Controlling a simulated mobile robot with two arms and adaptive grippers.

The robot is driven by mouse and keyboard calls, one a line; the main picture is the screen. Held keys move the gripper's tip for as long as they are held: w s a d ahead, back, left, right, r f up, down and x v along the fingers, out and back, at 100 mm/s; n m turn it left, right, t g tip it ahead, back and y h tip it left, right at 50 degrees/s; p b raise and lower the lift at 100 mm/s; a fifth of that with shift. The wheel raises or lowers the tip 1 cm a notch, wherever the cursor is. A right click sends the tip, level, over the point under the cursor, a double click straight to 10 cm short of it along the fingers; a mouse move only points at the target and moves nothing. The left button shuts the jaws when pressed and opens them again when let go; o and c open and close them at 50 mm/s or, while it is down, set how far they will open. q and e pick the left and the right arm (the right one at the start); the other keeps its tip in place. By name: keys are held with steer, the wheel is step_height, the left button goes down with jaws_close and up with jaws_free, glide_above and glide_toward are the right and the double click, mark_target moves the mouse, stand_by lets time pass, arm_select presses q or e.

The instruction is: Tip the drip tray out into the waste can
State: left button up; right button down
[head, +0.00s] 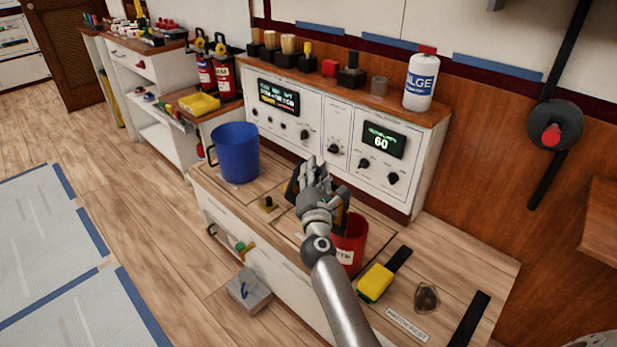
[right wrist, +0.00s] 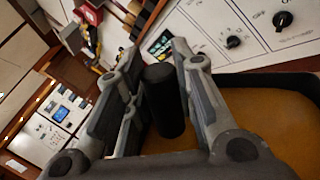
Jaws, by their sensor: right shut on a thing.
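My right gripper (head: 308,172) is over the bench, just above and left of the red waste can (head: 351,243), whose white label is partly visible. In the right wrist view, its fingers (right wrist: 157,85) are closed around the black upright handle (right wrist: 167,105) of the drip tray. The tray's dark rim (right wrist: 285,82) and brown-orange inside (right wrist: 258,120) show behind the fingers. In the head view the gripper hides most of the tray, and its exact tilt cannot be told. The gripper and wrist also cover part of the can. My left gripper is not in view.
A blue bucket (head: 236,153) stands left on the bench. A yellow-and-black tool (head: 376,282) and a brown object (head: 427,297) lie right of the can. A white control panel (head: 290,112) rises behind. A grey box (head: 249,290) is on the floor in front.

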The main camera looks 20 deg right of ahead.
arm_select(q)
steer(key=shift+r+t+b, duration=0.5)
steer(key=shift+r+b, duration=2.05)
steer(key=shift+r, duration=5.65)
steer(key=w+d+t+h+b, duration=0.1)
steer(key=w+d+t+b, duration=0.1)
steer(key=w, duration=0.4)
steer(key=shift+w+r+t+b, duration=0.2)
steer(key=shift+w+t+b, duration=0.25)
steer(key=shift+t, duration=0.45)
arm_select(e)
steer(key=s+d+m+g+h, duration=0.1)
steer(key=s+d+m+h, duration=0.3)
steer(key=s+d+m, duration=0.3)
steer(key=shift+s+d+r+m, duration=0.35)
steer(key=shift+d+m, duration=1.55)
steer(key=shift+m, duration=1.2)
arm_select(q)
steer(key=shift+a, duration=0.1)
